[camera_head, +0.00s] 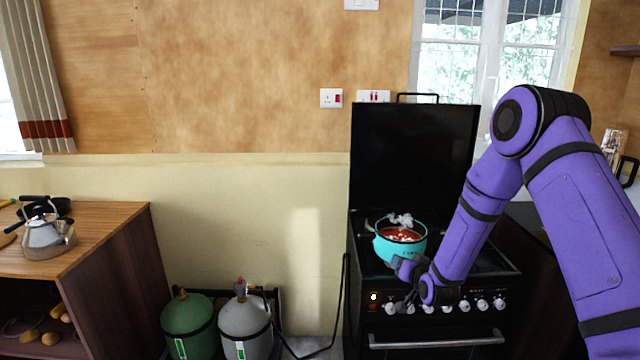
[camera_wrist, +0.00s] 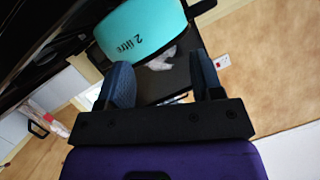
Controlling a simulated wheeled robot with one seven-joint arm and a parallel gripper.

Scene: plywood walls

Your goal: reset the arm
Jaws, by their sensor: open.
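My purple arm reaches in from the right in the head view. My gripper (camera_head: 404,272) is at the front edge of the stove, just below and in front of a teal pot (camera_head: 396,250). In the wrist view my gripper (camera_wrist: 162,74) has its two dark blue finger pads apart with nothing held between them. The teal pot, marked "2 litre" (camera_wrist: 140,30), shows just beyond the fingertips. I cannot tell whether a finger touches it. The pot stands upright on the stove and holds red food with pale pieces.
The black stove (camera_head: 440,340) has a raised lid (camera_head: 412,150) behind the pot and a row of knobs under my gripper. Green (camera_head: 189,325) and grey (camera_head: 246,325) gas cylinders stand left of it. A kettle (camera_head: 48,238) sits on a wooden counter (camera_head: 110,222) at far left.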

